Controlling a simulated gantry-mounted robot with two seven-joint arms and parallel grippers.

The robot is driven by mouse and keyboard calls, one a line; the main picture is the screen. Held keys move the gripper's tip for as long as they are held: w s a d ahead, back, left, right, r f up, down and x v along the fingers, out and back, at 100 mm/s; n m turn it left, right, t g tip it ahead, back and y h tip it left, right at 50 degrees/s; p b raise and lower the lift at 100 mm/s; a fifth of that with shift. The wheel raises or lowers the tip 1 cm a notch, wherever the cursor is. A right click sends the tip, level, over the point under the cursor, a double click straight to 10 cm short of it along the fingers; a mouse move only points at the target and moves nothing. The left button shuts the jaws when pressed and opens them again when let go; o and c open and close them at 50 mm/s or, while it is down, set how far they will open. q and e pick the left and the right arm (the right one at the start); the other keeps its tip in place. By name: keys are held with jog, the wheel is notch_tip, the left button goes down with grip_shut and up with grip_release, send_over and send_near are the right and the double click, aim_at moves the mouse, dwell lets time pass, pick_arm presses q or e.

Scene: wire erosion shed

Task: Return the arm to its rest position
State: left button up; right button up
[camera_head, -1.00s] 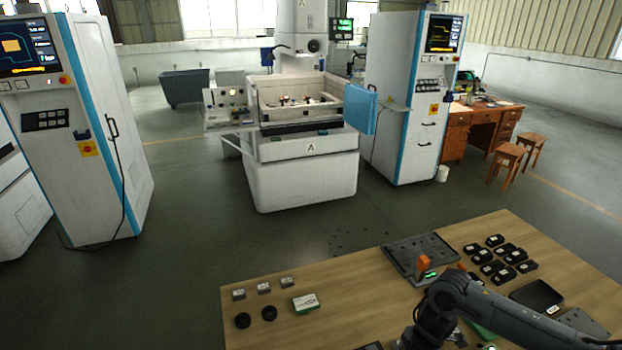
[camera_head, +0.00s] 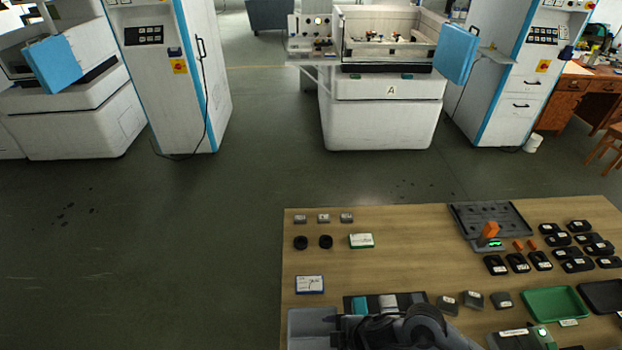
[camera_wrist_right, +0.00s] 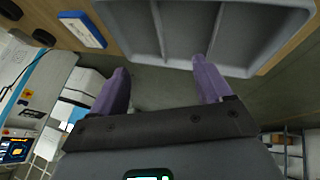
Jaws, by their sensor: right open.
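My right arm (camera_head: 405,330) reaches in at the bottom edge of the head view, low over the front of the wooden table. Its fingertips cannot be made out there. In the right wrist view my right gripper (camera_wrist_right: 160,70) has two purple fingers spread apart, with nothing between them. Beyond the fingertips is a grey compartmented tray (camera_wrist_right: 262,62); the compartments that show look empty. I cannot tell whether the fingers touch the tray. My left gripper is in neither current view.
The wooden table (camera_head: 400,268) holds a blue-edged card (camera_head: 310,284), black rings (camera_head: 326,242), a dark fixture plate (camera_head: 490,222) with an orange piece, several black parts and a green tray (camera_head: 555,303). Floor left of the table is clear. Machines stand behind.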

jog(key=s+d+r+m+h, duration=0.2)
jog(key=s+d+m+h, duration=0.2)
jog(key=s+d+m, duration=0.65)
jog(key=s+d+r+m+h, duration=0.2)
jog(key=s+d+m+h, duration=0.45)
jog(key=d, duration=0.85)
jog(key=s+a+y, duration=0.1)
jog(key=a+y, duration=0.4)
jog(key=a, duration=0.4)
notch_tip(320, 180, up, 29)
jog(key=p, duration=2.9)
jog(key=shift+s+f, duration=0.2)
